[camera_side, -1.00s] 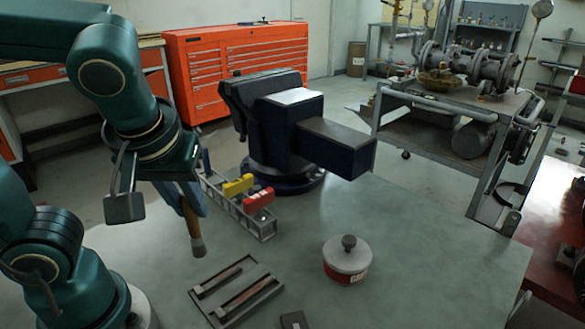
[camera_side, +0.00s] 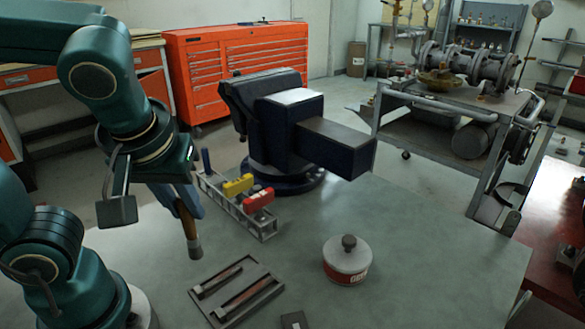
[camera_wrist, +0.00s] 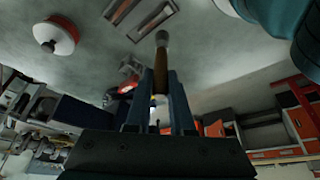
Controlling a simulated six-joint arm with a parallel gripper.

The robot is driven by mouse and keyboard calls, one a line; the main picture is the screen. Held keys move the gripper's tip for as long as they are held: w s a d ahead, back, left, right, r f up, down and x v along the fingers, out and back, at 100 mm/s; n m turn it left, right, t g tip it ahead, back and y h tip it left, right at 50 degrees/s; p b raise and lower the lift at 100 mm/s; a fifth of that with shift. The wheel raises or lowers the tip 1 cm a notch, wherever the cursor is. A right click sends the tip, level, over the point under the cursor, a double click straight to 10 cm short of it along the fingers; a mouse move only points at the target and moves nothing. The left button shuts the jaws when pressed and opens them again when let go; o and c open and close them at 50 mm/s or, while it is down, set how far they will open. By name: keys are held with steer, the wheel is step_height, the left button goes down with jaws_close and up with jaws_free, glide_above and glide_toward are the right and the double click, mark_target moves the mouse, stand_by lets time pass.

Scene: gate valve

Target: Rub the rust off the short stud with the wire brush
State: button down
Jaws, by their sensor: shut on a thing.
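My gripper (camera_side: 180,203) is shut on the wire brush (camera_side: 190,228), which has a brown wooden handle and a grey end pointing down. The brush also shows between the fingers in the wrist view (camera_wrist: 162,55). Its grey end is above the bench, to the upper left of a grey tray (camera_side: 268,272) and apart from it. In the tray lie a shorter brownish stud (camera_side: 226,276) and a longer one (camera_side: 246,291), in separate slots. How much rust is on each is too small to tell. The tray shows partly at the top of the wrist view (camera_wrist: 135,28).
A rack (camera_side: 240,215) with blue, yellow and red-handled items stands right of the brush. A dark blue vise (camera_side: 290,140) rises behind it. A round lidded tin (camera_side: 347,260) sits right of the tray, and a small dark block (camera_side: 293,321) is at the front edge.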

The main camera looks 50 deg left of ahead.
mark_target(190, 239)
step_height(190, 239, down, 7)
steer(key=shift+f, duration=0.15)
steer(key=shift+w, duration=0.3)
steer(key=shift+w+f, duration=0.15)
steer(key=shift+w, duration=0.65)
steer(key=shift+w+f, duration=0.15)
steer(key=shift+w, duration=2.1)
steer(key=shift+s, duration=3.3)
steer(key=shift+r, duration=4.25)
